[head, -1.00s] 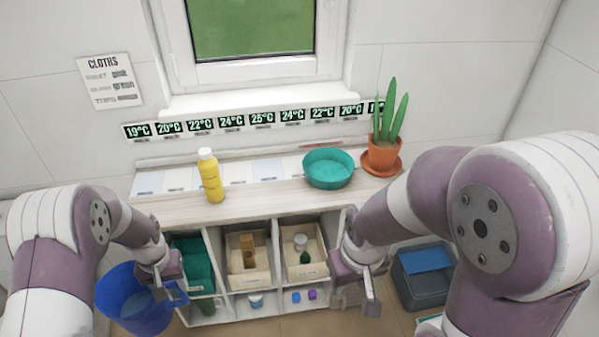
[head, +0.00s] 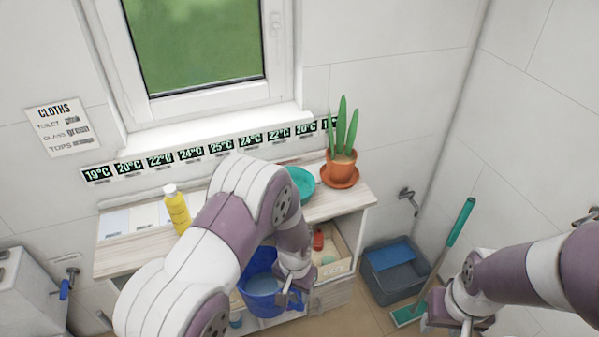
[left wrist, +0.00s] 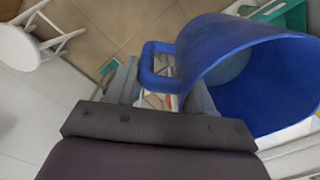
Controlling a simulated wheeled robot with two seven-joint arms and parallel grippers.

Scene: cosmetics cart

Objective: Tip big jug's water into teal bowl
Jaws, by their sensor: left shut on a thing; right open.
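The big blue jug (head: 256,302) is held upright in front of the cart's shelves, below the worktop, partly covered by my left arm. Paler water shows inside it. My left gripper (head: 290,300) is shut on its handle. In the left wrist view the jug (left wrist: 215,38) is large, with its handle (left wrist: 149,62) between my fingers (left wrist: 160,92). The teal bowl (head: 302,181) stands on the worktop, up and to the right of the jug, its left part hidden by my arm. My right gripper (head: 462,328) is open and empty at the lower right, away from both.
A yellow bottle (head: 177,211) stands left on the worktop (head: 335,203). A potted plant (head: 341,166) on a saucer is just right of the bowl. A grey bin (head: 392,272) and a teal-handled brush (head: 460,222) stand on the floor at the right.

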